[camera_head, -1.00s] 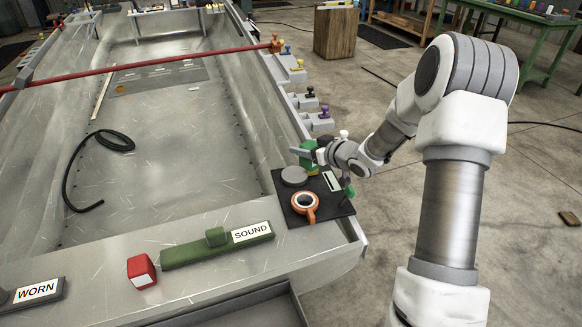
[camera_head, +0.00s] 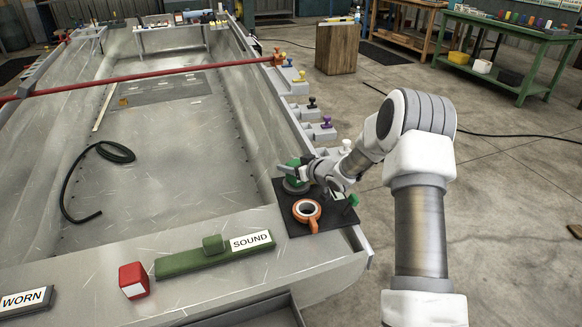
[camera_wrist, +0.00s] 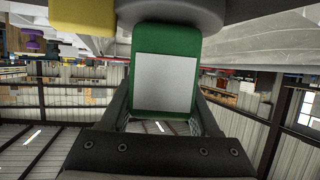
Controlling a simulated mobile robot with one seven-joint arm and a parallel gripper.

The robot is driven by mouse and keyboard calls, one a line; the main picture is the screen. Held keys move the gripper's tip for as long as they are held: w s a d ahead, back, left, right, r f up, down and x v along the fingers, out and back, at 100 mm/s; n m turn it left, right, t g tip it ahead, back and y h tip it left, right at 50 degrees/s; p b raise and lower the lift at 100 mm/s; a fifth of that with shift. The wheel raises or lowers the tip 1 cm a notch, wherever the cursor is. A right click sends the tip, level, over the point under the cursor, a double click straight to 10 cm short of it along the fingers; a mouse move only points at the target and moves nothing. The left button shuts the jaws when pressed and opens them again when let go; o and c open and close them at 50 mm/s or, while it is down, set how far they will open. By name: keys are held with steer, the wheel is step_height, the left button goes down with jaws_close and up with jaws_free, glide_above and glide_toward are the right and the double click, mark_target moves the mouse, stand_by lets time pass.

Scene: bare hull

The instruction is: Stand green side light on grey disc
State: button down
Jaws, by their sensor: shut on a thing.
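The green side light (camera_head: 294,169) is in my gripper (camera_head: 291,172), over the grey disc (camera_head: 296,187) on the dark mat (camera_head: 320,228). My gripper hides part of both. In the wrist view the green side light (camera_wrist: 167,36), with a pale grey panel on its face, stands between the two fingers of my gripper (camera_wrist: 164,108). Its end meets the edge of the grey disc (camera_wrist: 172,12) at the top of that view. I cannot tell whether it touches the disc or is just clear of it.
An orange ring-shaped item with a handle (camera_head: 306,212) sits on the mat, close in front of the disc. A small green item (camera_head: 351,201) is at the mat's right edge. A green bar marked SOUND (camera_head: 200,259) and a red block (camera_head: 134,280) lie on the near ledge.

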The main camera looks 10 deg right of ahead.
steer(key=shift+f, duration=0.1)
steer(key=shift+c, duration=0.6)
jaws_free()
